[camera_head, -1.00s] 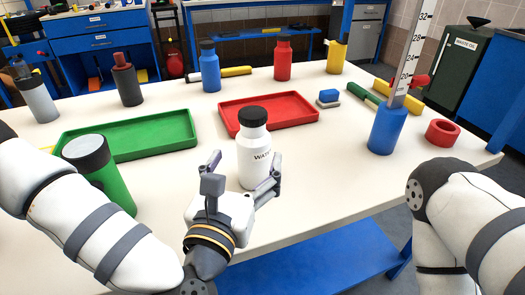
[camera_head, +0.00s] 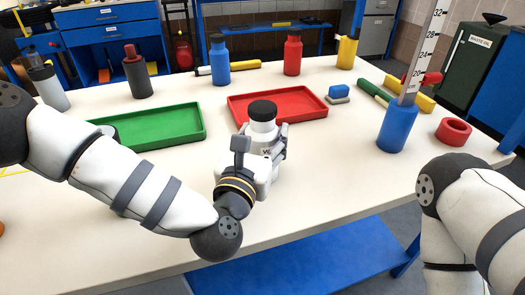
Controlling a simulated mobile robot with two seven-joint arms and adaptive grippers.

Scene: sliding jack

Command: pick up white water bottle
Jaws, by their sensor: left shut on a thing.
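The white water bottle (camera_head: 263,124) with a black cap stands upright near the front middle of the table, in front of the red tray. My left gripper (camera_head: 262,150) is around its body, shut on it, and hides most of its lower part. Whether its base touches the table is hidden. My right arm comes in at the right edge. Its gripper is out of view.
A green tray (camera_head: 190,108) and a red tray (camera_head: 308,97) lie behind. Grey, black, blue, red and yellow bottles stand farther back. The front right tabletop is clear.

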